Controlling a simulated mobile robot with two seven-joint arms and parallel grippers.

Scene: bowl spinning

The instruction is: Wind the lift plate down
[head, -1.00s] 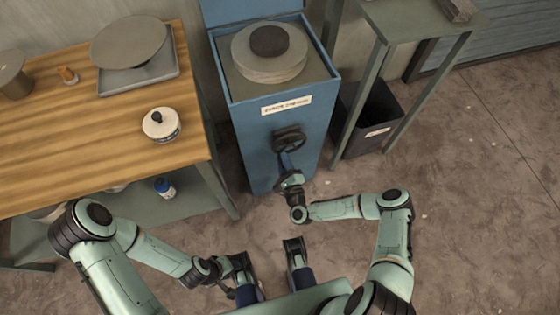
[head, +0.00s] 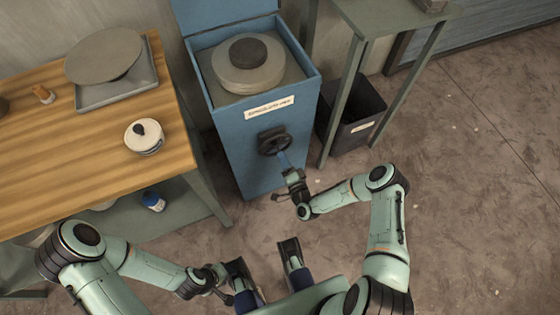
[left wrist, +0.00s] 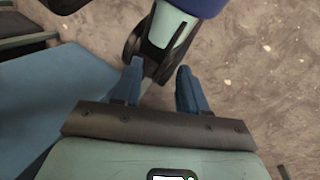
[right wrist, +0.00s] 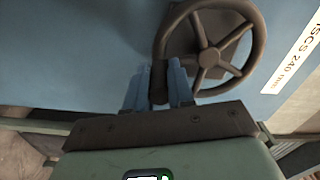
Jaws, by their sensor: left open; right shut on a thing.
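The lift plate (head: 215,91) is the grey-brown surface inside the blue box, mostly hidden under a stack of round grey discs (head: 250,80) with a small dark disc on top. A dark handwheel (head: 272,141) is on the box's front; it also shows in the right wrist view (right wrist: 209,57). My right gripper (head: 284,160) is shut on the wheel's handle (right wrist: 158,82), at the wheel's lower right in the head view. My left gripper (left wrist: 157,88) is open and empty above the floor, in front of my base.
The blue box (head: 240,165) has a white label (head: 269,107). A wooden table (head: 90,140) at left carries a tray with a round plate (head: 103,56) and a white pot (head: 144,139). A black bin (head: 358,120) stands under a green table at right. The floor at right is clear.

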